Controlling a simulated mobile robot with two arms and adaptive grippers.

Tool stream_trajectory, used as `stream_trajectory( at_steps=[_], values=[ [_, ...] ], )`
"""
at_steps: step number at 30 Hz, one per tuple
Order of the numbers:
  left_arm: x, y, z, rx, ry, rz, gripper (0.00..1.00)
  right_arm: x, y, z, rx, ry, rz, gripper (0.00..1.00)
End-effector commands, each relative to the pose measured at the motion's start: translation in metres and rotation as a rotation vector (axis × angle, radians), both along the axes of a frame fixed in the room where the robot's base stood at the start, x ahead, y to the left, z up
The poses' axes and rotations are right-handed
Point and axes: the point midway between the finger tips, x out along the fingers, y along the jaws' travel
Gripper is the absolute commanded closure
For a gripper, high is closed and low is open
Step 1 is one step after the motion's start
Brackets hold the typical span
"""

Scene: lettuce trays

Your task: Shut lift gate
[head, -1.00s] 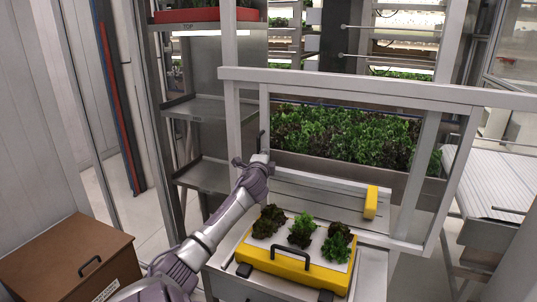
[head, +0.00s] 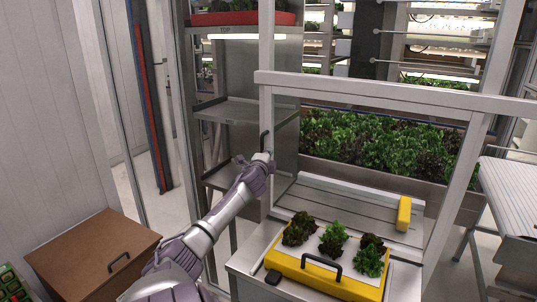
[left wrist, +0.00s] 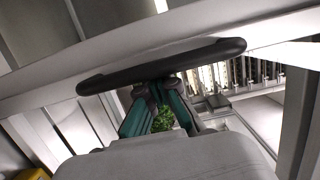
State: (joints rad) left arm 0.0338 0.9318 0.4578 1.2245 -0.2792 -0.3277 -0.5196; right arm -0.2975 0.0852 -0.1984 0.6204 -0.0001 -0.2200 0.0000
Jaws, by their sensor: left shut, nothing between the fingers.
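The lift gate is a grey metal frame (head: 385,103) in front of the lettuce bed, its left edge lined up closely with the upright post. Its black handle (head: 264,140) is on the left side. My left gripper (head: 265,157) is at this handle, shut and with nothing between its fingers. In the left wrist view the handle is a long dark bar (left wrist: 205,53) across the picture, just beyond the fingertips (left wrist: 153,86). I cannot tell whether they touch it. My right gripper is not in view.
A yellow tray (head: 322,283) with several lettuce heads sits on the metal bench below the gate. A brown box (head: 90,255) stands at the lower left. Steel shelves (head: 235,112) are behind my left gripper. A white slatted table (head: 512,195) is at the right.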

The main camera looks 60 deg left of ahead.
Motion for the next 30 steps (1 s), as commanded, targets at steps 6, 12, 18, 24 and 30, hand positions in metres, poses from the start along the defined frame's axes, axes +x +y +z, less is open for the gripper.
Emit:
stream_trajectory(
  at_steps=[6, 12, 18, 24, 30],
  values=[
    [0.004, -0.004, -0.001, -0.002, -0.002, -0.007, 1.00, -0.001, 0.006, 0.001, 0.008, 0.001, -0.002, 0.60],
    [0.023, -0.023, -0.004, -0.007, -0.003, -0.006, 1.00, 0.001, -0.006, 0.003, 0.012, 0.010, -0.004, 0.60],
    [0.017, -0.065, 0.003, 0.013, 0.010, -0.006, 1.00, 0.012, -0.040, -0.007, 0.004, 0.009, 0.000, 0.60],
    [-0.017, -0.073, -0.005, -0.003, 0.001, -0.003, 1.00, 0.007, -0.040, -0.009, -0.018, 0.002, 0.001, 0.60],
    [-0.036, -0.094, -0.004, -0.004, 0.001, -0.001, 1.00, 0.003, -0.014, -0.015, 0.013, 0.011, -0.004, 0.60]
  ],
)
